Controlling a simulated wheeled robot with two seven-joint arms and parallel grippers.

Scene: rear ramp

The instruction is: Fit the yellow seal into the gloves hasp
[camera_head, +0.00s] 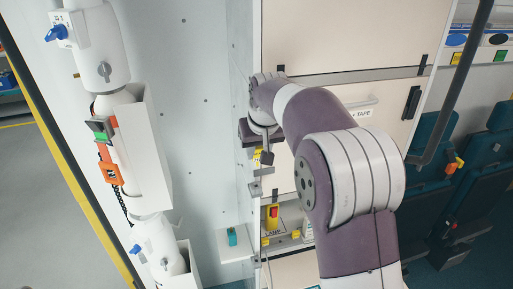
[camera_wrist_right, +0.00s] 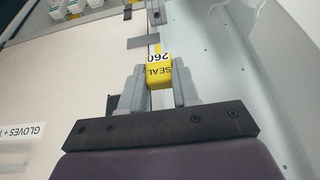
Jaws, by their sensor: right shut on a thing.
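The yellow seal (camera_wrist_right: 160,76), marked "260 SEAL", is between the two grey fingers of my right gripper (camera_wrist_right: 158,88) in the right wrist view. The gripper is shut on it. In the head view the right gripper (camera_head: 264,157) is beside the cabinet's left edge, and a little of the seal (camera_head: 258,153) shows. A grey metal hasp piece (camera_wrist_right: 155,12) lies beyond the seal along the cabinet edge; I cannot tell whether it is the gloves hasp. The seal looks apart from it. My left gripper is not in view.
A cabinet (camera_head: 350,40) with cream fronts stands behind my right arm. Below the gripper, a shelf holds a red and yellow lamp (camera_head: 273,217). White cylinders (camera_head: 103,60) stand in holders at left. Teal seats (camera_head: 485,150) are at right. The pale wall (camera_head: 195,120) left of the gripper is bare.

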